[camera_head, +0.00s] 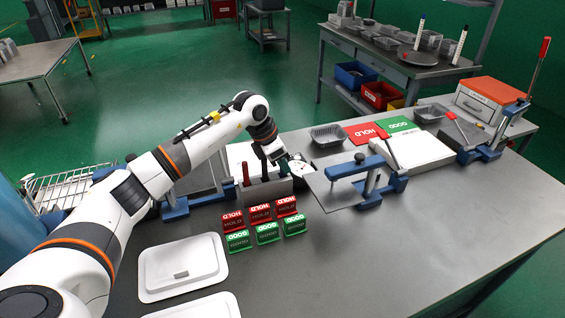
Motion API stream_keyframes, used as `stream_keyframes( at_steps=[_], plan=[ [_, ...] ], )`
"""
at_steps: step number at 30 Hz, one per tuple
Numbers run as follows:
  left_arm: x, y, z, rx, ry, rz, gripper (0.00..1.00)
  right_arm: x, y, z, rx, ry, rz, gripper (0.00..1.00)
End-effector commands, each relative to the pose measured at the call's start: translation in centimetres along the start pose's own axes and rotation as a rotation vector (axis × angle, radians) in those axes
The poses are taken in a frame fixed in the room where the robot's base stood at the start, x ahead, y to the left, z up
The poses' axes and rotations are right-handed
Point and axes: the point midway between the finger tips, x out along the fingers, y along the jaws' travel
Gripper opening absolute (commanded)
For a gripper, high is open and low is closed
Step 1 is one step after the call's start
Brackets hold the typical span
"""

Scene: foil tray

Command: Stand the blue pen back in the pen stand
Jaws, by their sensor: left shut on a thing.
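A grey pen stand (267,191) stands on the bench near the middle of the head view. A red pen (246,174) and a dark pen (264,168) stand upright in its left part. My left gripper (284,164) is over the right part of the stand, pointing down, and is shut on what appears to be the blue pen. The pen is mostly hidden by the gripper, so its tilt and whether its end is inside the stand cannot be told. My right gripper is not in view.
Red HOLD and green GOOD blocks (266,231) stand in front of the stand. A blue-handled device with a metal plate (335,190) is close on the right. White trays (183,267) lie at front left. The right front of the bench is clear.

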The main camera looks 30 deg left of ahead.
Motion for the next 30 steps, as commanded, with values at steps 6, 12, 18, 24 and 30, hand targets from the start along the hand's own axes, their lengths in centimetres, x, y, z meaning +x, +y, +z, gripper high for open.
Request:
stream_keyframes(
  at_steps=[6, 12, 18, 24, 30],
  plan=[
    [0.25, -0.02, 0.11, 0.000, 0.000, 0.000, 0.00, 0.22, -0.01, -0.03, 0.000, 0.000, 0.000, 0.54],
    [0.23, -0.02, 0.10, 0.000, 0.000, 0.000, 0.16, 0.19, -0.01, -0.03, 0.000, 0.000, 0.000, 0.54],
    [0.24, -0.01, 0.10, 0.000, 0.000, 0.000, 0.39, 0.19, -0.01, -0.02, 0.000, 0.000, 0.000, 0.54],
    [0.25, -0.01, 0.10, 0.000, 0.000, 0.000, 0.39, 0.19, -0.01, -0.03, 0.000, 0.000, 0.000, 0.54],
    [0.25, 0.00, 0.10, 0.000, 0.000, 0.000, 0.39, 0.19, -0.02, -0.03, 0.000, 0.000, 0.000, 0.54]
  ],
)
